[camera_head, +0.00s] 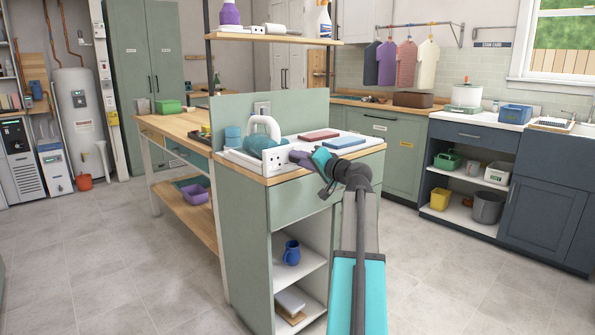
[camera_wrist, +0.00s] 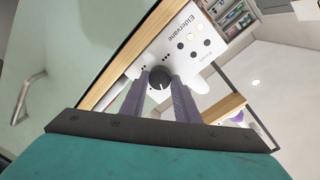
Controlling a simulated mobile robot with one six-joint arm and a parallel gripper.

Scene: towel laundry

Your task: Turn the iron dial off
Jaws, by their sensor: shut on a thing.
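The iron (camera_head: 266,136), teal and white, rests on its white station (camera_head: 277,160) at the front left of the cabinet top. In the wrist view the station's white front panel (camera_wrist: 185,47) carries the word "Eldervane", a few dark buttons and the round black iron dial (camera_wrist: 160,76). My gripper (camera_head: 297,157) is at the station's front right. In the wrist view my gripper (camera_wrist: 159,88) has its two grey fingers shut on the dial, one on each side. A pale mark shows on the dial; I cannot tell which setting it marks.
A red folded cloth (camera_head: 318,135) and a blue one (camera_head: 346,142) lie on a white board right of the iron. A green back panel (camera_head: 300,106) stands behind, with a shelf (camera_head: 275,37) above. A blue mug (camera_head: 291,252) is in the open compartment below. The floor around is clear.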

